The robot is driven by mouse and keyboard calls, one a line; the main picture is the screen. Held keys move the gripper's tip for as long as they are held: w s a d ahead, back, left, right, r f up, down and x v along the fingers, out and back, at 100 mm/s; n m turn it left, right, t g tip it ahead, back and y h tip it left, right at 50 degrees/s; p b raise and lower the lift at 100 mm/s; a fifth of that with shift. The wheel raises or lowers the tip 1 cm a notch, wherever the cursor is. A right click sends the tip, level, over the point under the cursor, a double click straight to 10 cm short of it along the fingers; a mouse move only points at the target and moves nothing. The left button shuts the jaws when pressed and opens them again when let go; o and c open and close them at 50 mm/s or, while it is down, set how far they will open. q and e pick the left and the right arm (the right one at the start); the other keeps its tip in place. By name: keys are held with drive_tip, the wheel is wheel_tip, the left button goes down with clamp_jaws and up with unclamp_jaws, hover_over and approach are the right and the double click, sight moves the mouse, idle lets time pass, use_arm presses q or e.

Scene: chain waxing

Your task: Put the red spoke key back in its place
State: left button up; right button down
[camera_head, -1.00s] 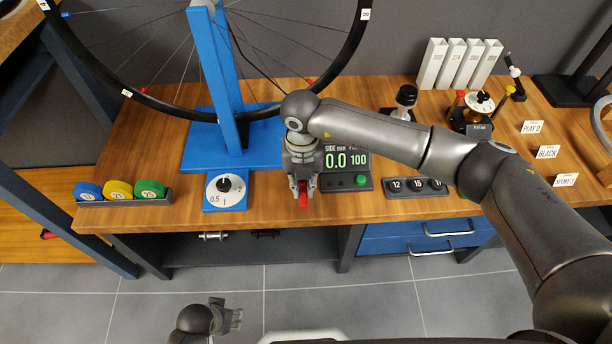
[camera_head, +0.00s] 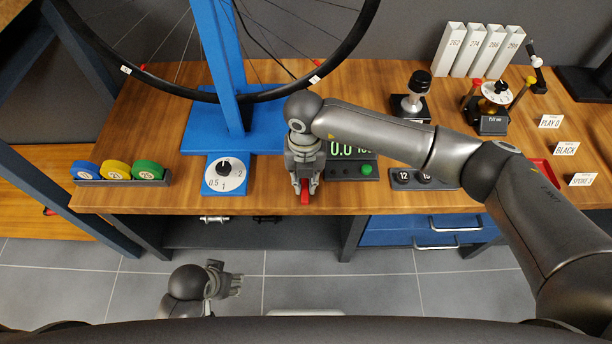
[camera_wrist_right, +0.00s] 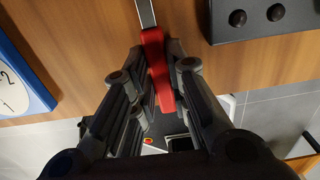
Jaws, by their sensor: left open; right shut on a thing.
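The red spoke key (camera_wrist_right: 157,68) shows in the right wrist view as a long red handle with a flat metal shank pointing away from me. My right gripper (camera_wrist_right: 159,82) is shut on its handle. In the head view, my right gripper (camera_head: 304,192) is over the front edge of the bench, left of the digital display, and only a bit of the red key (camera_head: 305,198) shows below the fingers. My left gripper (camera_head: 230,280) is open and empty, low in front of the bench above the floor. I cannot tell which spot is the key's place.
The blue wheel stand (camera_head: 232,130) and its dial (camera_head: 224,173) are left of the right gripper. The display unit (camera_head: 350,168) and a black block (camera_head: 425,180) are to its right, partly behind my arm. A red tray (camera_head: 545,168) shows beside label cards (camera_head: 566,149).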

sight(305, 183)
drive_tip(key=c, duration=1.3)
unclamp_jaws()
drive_tip(key=shift+r, duration=0.15)
wheel_tip(305, 183, up, 12)
drive_tip(key=shift+f, duration=0.1)
